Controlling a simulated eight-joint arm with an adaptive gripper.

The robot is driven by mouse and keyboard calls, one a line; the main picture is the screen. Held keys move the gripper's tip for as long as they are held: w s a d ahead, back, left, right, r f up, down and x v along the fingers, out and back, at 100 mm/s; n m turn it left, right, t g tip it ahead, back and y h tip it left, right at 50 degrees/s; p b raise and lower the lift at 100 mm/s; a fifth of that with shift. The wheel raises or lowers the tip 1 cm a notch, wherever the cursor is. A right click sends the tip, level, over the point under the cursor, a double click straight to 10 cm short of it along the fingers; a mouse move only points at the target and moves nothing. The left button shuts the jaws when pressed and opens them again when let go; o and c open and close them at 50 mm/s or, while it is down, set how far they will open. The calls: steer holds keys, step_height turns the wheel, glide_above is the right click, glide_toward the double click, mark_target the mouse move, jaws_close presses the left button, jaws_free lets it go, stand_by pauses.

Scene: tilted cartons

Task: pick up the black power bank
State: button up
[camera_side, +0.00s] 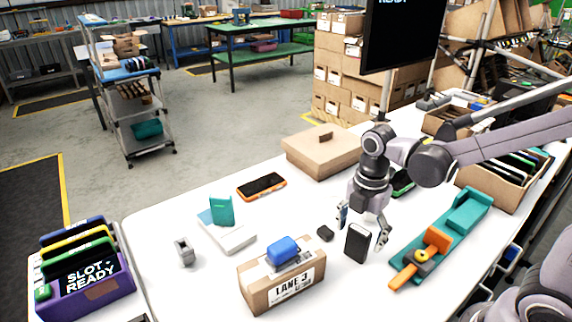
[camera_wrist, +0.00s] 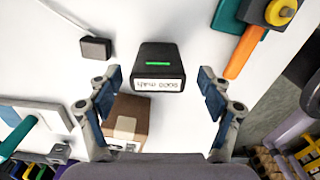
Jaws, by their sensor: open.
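The black power bank (camera_side: 357,244) stands upright on the white table in the side view. In the wrist view the black power bank (camera_wrist: 157,62) shows a green bar and a white label with a capacity marking. My gripper (camera_side: 363,226) is open above it, with one finger to its left and one to its right in the side view. In the wrist view my gripper (camera_wrist: 160,88) has its blue-padded fingers on either side of the power bank, with gaps between. Neither finger visibly touches it.
A small black block (camera_side: 325,233) lies left of the power bank. A carton (camera_side: 283,287) with a blue item (camera_side: 284,249) on top stands front left. A teal tray (camera_side: 440,236) with orange parts lies right. An orange-edged device (camera_side: 262,186) and cardboard box (camera_side: 322,151) sit farther back.

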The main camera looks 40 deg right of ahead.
mark_target(357, 245)
steer(key=shift+w+f, duration=0.15)
steer(key=shift+f, duration=2.15)
steer(key=shift+c, duration=0.3)
steer(key=c, duration=1.3)
